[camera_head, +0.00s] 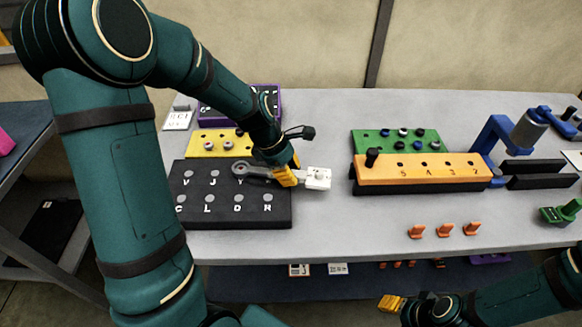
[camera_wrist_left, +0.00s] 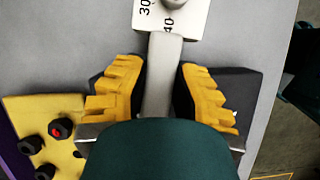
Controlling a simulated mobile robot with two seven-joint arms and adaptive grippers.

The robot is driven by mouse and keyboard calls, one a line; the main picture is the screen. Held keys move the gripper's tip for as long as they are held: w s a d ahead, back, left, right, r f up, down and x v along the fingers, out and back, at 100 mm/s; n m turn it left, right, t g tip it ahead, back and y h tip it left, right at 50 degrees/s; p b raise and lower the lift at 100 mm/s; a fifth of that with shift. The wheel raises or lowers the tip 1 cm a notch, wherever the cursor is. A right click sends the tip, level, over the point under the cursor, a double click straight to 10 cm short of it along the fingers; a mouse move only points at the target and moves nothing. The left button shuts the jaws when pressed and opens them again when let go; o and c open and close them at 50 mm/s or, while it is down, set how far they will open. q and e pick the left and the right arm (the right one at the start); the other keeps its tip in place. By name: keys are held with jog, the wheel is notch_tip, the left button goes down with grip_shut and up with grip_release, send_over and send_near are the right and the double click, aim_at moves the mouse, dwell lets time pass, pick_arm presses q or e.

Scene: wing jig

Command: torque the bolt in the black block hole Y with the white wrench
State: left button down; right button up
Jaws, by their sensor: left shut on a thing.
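The white wrench (camera_head: 317,179) has a white end block and a grey ring head (camera_head: 239,168). In the left wrist view its handle (camera_wrist_left: 162,75) runs between the fingers, and the white block (camera_wrist_left: 175,14) shows the numbers 30 and 40. My left gripper (camera_head: 287,174) is shut on the handle, above the right edge of the black block (camera_head: 235,218). The ring head is over the Y hole area; I cannot tell whether it is seated. Hole Y and its bolt are mostly hidden by the ring. My right gripper (camera_head: 391,303) is low at the right, away from the wrench.
A yellow block (camera_head: 217,139) and a purple block (camera_head: 272,91) stand behind the black block. An orange block (camera_head: 425,169) and a green block (camera_head: 400,138) are to the right. Several orange pieces (camera_head: 444,230) lie in front. Table space right of the wrench is clear.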

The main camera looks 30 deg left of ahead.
aim_at(278, 204)
pick_arm(q)
jog(key=shift+s, duration=0.15)
jog(key=shift+s+d+f+m+g, duration=0.1)
jog(key=shift+s+d+m+g, duration=0.15)
jog(key=shift+s+m, duration=0.4)
jog(key=shift+s+d+m+g, duration=0.1)
jog(key=shift+s+m+g, duration=0.15)
jog(key=shift+s+m, duration=0.4)
jog(key=shift+w, duration=0.1)
jog(key=shift+s+m+g+p, duration=0.35)
jog(key=shift+s+m+g, duration=0.15)
jog(key=shift+s+m, duration=0.8)
jog(key=shift+s, duration=0.1)
jog(key=shift+s+a+m+g+p, duration=0.2)
jog(key=shift+s+m+g+p, duration=0.2)
jog(key=shift+s+m, duration=0.8)
